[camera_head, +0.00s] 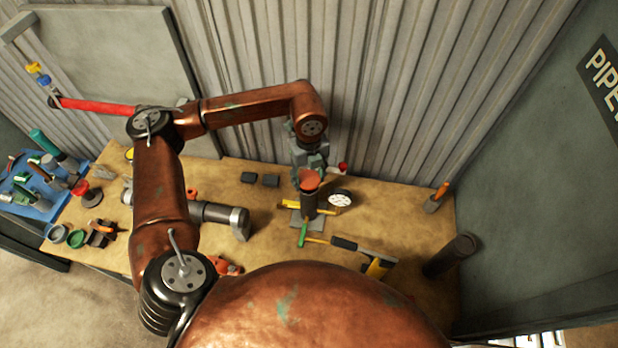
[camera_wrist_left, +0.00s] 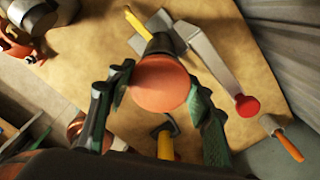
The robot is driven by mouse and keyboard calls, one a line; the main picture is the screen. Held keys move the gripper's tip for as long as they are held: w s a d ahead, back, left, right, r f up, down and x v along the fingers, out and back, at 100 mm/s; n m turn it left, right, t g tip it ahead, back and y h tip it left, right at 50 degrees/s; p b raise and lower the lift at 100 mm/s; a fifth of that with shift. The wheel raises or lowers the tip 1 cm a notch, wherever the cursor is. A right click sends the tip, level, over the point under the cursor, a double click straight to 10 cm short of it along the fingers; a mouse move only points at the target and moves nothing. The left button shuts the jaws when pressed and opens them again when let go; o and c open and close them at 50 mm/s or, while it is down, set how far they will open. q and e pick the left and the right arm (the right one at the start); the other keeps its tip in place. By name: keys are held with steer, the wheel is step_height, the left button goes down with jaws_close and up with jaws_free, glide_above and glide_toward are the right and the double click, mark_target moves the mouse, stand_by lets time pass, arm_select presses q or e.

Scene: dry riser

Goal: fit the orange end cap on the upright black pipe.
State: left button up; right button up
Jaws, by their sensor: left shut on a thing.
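The orange end cap (camera_head: 309,180) is in my left gripper (camera_head: 308,167), whose fingers are shut on its sides. In the left wrist view the cap (camera_wrist_left: 160,82) shows its round face between the two fingers (camera_wrist_left: 157,95). The upright black pipe (camera_head: 310,204) stands on a grey base plate (camera_head: 296,218) directly under the cap in the head view. In the wrist view only a short dark part of the pipe (camera_wrist_left: 160,43) shows behind the cap. The cap hides the pipe's top, so I cannot tell whether it is seated. My right gripper is not in view.
A white gauge (camera_head: 340,198) lies right of the pipe. A green-and-yellow tool (camera_head: 303,236) and a black-handled tool (camera_head: 362,248) lie in front. A grey pipe piece (camera_head: 215,214) lies left. A corrugated wall (camera_head: 400,90) stands close behind. The bench's right part is fairly clear.

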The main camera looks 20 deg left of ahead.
mark_target(309, 180)
arm_select(q)
steer(key=shift+b, duration=0.4)
stand_by(0.8)
steer(key=shift+f+b, duration=1.4)
steer(key=shift+f, duration=0.45)
steer(key=o, duration=1.4)
step_height(309, 180, up, 12)
steer(key=shift+r, duration=0.1)
